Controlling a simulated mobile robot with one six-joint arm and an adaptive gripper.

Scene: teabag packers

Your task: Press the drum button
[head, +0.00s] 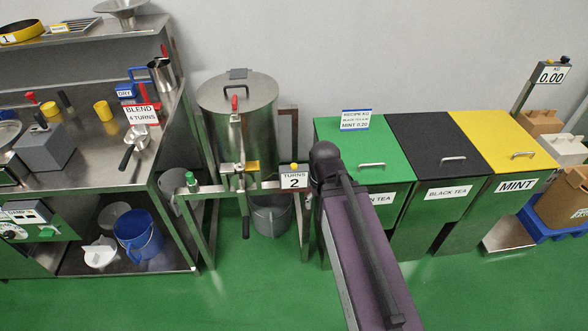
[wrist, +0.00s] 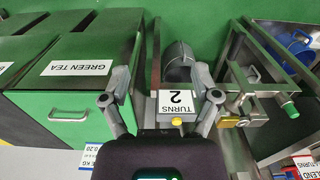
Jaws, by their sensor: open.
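The steel drum (head: 238,110) stands upright in a metal frame at the centre left of the head view. A green round button (head: 190,178) sits on the frame's left post; it also shows at the right of the wrist view (wrist: 291,110). A "TURNS 2" counter box (head: 293,181) with a small yellow button (head: 294,166) on top sits on the right post. In the wrist view the counter box and its yellow button (wrist: 177,121) appear between my fingers. My gripper (wrist: 160,76) is open and empty, with no visible contact.
Green, black and yellow bins (head: 449,150) stand right of the drum. A steel bench (head: 95,180) with tools and a blue bucket (head: 139,236) is at left. A grey bucket (head: 272,215) sits under the drum frame. A lever handle (head: 245,215) hangs at the drum's front. Green floor is clear in front.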

